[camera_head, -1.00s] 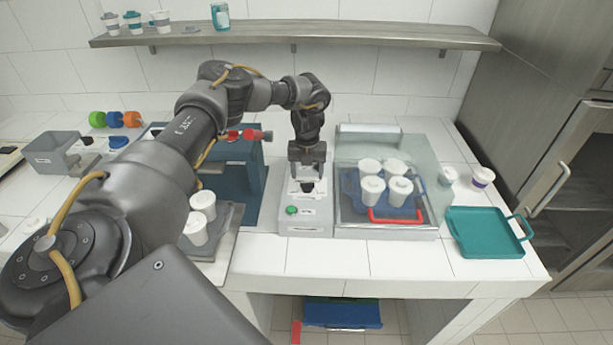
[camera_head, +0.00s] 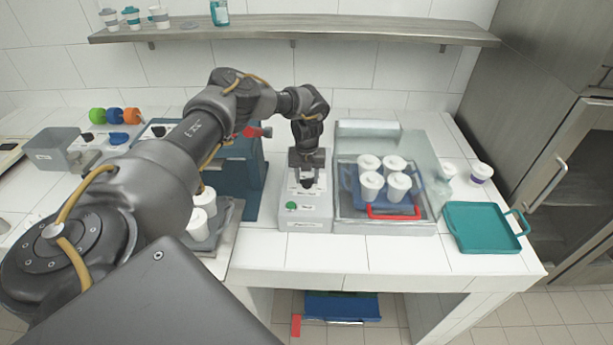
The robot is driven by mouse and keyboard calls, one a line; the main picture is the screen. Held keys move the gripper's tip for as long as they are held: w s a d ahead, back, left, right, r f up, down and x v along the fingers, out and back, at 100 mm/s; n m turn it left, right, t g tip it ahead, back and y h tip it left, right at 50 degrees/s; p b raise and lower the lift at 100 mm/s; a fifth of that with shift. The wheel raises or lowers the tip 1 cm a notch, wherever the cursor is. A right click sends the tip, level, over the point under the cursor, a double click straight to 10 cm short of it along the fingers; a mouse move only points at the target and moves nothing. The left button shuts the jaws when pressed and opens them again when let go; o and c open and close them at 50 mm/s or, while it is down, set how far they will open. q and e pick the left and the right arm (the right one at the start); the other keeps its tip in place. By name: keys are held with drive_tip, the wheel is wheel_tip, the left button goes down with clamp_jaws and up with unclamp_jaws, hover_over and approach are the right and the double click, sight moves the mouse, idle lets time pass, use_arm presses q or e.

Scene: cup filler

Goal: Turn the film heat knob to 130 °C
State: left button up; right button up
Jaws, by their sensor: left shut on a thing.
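The film heat knob (camera_head: 307,183) is a small black knob on top of the light grey control box (camera_head: 305,217), which also bears a green button (camera_head: 291,206). My left gripper (camera_head: 307,177) points down over the box and is shut on the knob. The fingers hide part of the knob and its dial, and the scale marks are too small to read. My right gripper is not in view.
Right of the box, a clear-covered station (camera_head: 385,227) holds several white cups on a blue tray with a red handle (camera_head: 395,216). A teal tray (camera_head: 480,228) lies farther right. A blue machine (camera_head: 240,165) stands to the left.

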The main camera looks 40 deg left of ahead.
use_arm(q)
drive_tip(key=shift+m, duration=0.4)
drive_tip(key=m+b, duration=0.2)
drive_tip(key=m, duration=0.2)
drive_tip(key=shift+m, duration=0.3)
drive_tip(key=m+b, duration=0.1)
drive_tip(key=m, duration=0.2)
drive_tip(key=shift+w+m+b, duration=0.1)
drive_tip(key=shift+m+b, duration=0.2)
drive_tip(key=shift+m, duration=1.3)
drive_tip(key=shift+r, duration=0.1)
drive_tip(key=o, duration=1)
